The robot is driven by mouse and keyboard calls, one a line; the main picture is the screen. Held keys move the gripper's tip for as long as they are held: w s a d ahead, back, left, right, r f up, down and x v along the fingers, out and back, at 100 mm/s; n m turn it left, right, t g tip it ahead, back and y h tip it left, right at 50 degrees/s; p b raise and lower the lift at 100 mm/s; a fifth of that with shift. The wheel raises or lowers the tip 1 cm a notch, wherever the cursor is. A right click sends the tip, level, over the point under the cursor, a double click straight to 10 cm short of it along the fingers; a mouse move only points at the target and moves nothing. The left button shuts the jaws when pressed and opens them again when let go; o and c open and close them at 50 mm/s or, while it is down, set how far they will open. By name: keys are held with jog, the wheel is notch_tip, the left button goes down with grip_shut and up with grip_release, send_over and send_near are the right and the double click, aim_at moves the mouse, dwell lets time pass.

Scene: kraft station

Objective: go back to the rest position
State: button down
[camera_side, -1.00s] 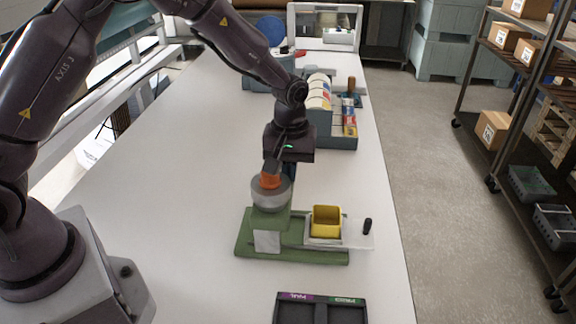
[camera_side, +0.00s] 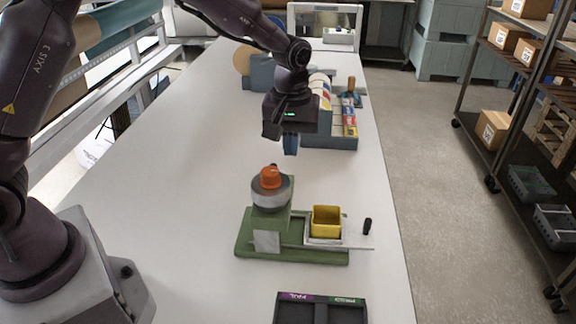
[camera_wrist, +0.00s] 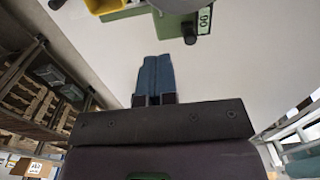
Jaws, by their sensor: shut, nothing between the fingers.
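My gripper (camera_side: 291,146) hangs in the air above the white table (camera_side: 190,170), above and behind the green machine. Its blue fingers are together and empty, and they also show closed in the wrist view (camera_wrist: 155,75). The green machine (camera_side: 262,228) stands on the table with a grey round bowl (camera_side: 270,196) on top and an orange knob (camera_side: 270,178) in it. A yellow cup (camera_side: 326,221) sits on the machine's right side. My fingers are apart from all of these.
A blue-grey rack (camera_side: 330,132) with rolls and coloured packs stands behind my gripper. A dark divided tray (camera_side: 320,310) lies at the front. A shelf rack (camera_side: 510,110) stands across the floor at right. The table's left half is clear.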

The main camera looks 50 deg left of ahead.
jog(key=shift+r, duration=0.35)
jog(key=shift+s+r, duration=0.1)
jog(key=shift+r, duration=0.25)
jog(key=s+a+r+m+t, duration=0.2)
jog(key=s+r+m+t, duration=0.3)
jog(key=s+r, duration=1)
jog(key=s+a+m, duration=0.1)
jog(key=s+m, duration=0.3)
jog(key=s, duration=0.5)
jog(key=shift+t, duration=0.3)
